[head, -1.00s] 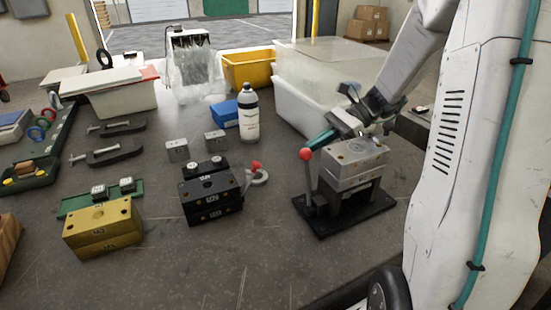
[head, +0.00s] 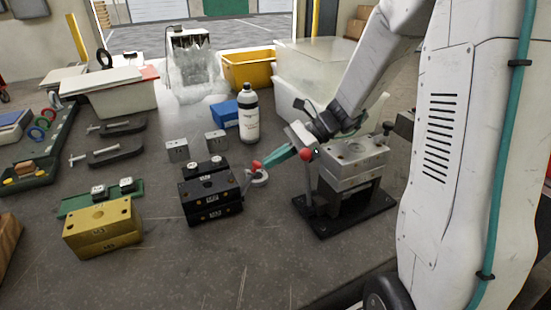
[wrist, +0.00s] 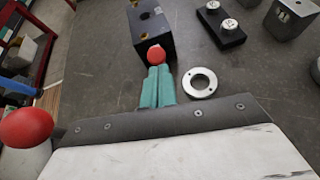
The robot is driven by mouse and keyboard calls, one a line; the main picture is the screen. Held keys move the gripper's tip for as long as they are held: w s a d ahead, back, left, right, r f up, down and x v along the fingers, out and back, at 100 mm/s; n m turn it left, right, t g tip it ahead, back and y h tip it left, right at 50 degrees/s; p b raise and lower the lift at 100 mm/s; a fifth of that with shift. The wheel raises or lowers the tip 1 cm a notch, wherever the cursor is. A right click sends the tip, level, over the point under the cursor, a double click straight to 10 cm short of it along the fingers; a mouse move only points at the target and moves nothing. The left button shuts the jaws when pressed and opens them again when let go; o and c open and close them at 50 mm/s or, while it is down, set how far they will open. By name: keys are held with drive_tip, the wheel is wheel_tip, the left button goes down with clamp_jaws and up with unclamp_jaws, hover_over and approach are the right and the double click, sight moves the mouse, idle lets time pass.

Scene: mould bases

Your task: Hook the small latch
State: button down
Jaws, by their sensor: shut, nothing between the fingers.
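The black mould base (head: 212,200) stands mid-table, with a lever ending in a red ball (head: 254,167) at its right side. In the wrist view the black block (wrist: 148,27) is at the top, the red ball (wrist: 156,55) below it. My gripper (head: 262,165) has its teal fingers together and empty, tips at or very close to this red ball; I cannot tell whether they touch. In the wrist view my gripper (wrist: 157,70) points straight at the ball. No separate latch hook can be made out.
A steel mould on a black stand (head: 340,222) is at right, its red-ball lever (head: 308,153) close under my wrist. A metal ring (wrist: 200,82) lies right of my fingers. A yellow mould (head: 103,230) and white bottle (head: 248,115) stand nearby. The front table is clear.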

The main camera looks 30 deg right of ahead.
sight(255, 165)
drive_tip(key=shift+a+r+h, duration=0.3)
drive_tip(key=shift+h, duration=0.1)
drive_tip(key=shift+a+r+h, duration=0.25)
drive_tip(key=shift+a+h, duration=0.05)
drive_tip(key=shift+h, duration=0.1)
drive_tip(key=shift+a+r, duration=0.1)
drive_tip(key=shift+a+r+h, duration=0.35)
drive_tip(key=shift+a+h, duration=0.2)
drive_tip(key=shift+h, duration=0.05)
drive_tip(key=shift+a+r+h, duration=0.35)
drive_tip(key=shift+a+h, duration=0.15)
drive_tip(key=shift+h, duration=0.1)
drive_tip(key=shift+a+r+h, duration=0.3)
drive_tip(key=shift+a+h, duration=0.4)
drive_tip(key=shift+a, duration=0.15)
drive_tip(key=shift+a+r, duration=0.15)
drive_tip(key=shift+a, duration=0.4)
